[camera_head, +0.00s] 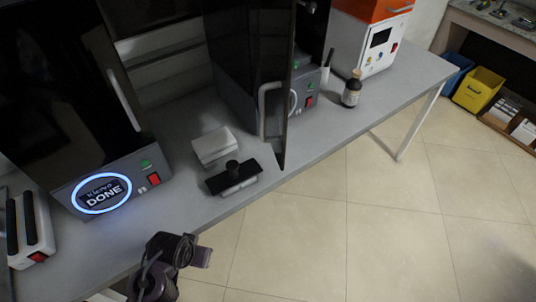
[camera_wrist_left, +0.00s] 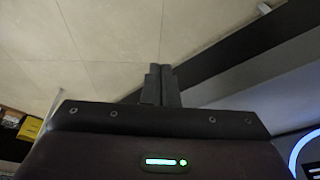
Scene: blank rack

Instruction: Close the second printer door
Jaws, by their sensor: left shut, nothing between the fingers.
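The second printer (camera_head: 235,75) stands on the grey bench, with a dark body and a red switch at its lower front. Its dark door (camera_head: 298,97) stands open, swung out toward the bench's front edge, with a light vertical handle (camera_head: 264,112). My left gripper (camera_head: 204,257) is at the bottom of the head view, in front of the bench edge and well short of the door. In the left wrist view its fingers (camera_wrist_left: 160,85) are together and empty, with floor beyond them. My right gripper is not in view.
The first printer (camera_head: 75,90), closed, has a lit ring reading DONE. A white block (camera_head: 213,146), a black stamp-like tool (camera_head: 233,177) and a brown bottle (camera_head: 352,88) stand on the bench (camera_head: 190,205). An orange-and-white machine (camera_head: 368,38) is farther right. The floor in front is clear.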

